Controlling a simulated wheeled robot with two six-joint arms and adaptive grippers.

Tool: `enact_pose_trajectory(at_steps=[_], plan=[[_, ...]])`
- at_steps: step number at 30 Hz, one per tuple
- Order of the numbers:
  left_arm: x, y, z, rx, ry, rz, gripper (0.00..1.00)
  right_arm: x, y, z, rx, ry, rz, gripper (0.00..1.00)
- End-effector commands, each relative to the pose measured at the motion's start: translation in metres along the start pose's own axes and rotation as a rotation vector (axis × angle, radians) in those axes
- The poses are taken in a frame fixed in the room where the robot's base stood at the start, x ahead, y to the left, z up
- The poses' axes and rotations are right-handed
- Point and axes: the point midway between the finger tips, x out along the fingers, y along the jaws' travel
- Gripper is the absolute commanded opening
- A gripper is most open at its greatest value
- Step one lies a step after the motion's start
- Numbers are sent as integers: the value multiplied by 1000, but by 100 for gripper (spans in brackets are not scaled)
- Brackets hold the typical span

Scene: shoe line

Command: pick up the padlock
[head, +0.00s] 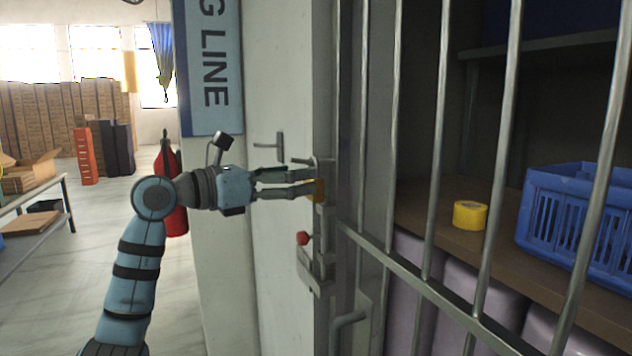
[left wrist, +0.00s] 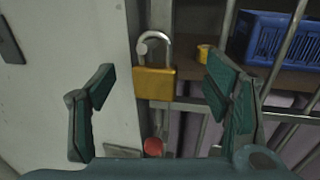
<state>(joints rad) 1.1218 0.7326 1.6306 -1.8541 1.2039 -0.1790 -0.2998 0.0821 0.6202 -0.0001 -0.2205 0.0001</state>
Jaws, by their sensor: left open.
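The padlock (left wrist: 155,83) has a brass body and a grey shackle. In the left wrist view it hangs upright at the door edge, with its shackle around a peg or staple. In the head view it shows as a small yellow patch (head: 318,190), partly hidden behind the fingertips. My left gripper (head: 300,182) reaches in from the left at the padlock's height. In the left wrist view its two fingers (left wrist: 160,90) are spread apart, with the padlock beyond and between them; I see no finger touching it. My right gripper is not in view.
Below the padlock is a latch with a red knob (head: 303,238). A barred gate (head: 432,180) stands to the right. Behind it are a yellow tape roll (head: 469,214) and a blue crate (head: 580,225) on a shelf. A red extinguisher (head: 175,220) stands behind my arm.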

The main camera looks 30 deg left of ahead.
Motion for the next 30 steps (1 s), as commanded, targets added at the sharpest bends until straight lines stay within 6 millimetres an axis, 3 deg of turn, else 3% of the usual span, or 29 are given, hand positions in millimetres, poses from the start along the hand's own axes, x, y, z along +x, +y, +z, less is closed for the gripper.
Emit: enact_pose_trajectory(at_steps=[7,14,25,30], plan=[[44,5,-2,-3,-2,-3,71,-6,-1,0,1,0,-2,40],[48,6,-3,-1,0,-1,71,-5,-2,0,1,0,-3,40],[47,6,-3,-2,0,0,13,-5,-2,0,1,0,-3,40],[47,6,-3,-1,-1,-1,11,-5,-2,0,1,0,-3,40]])
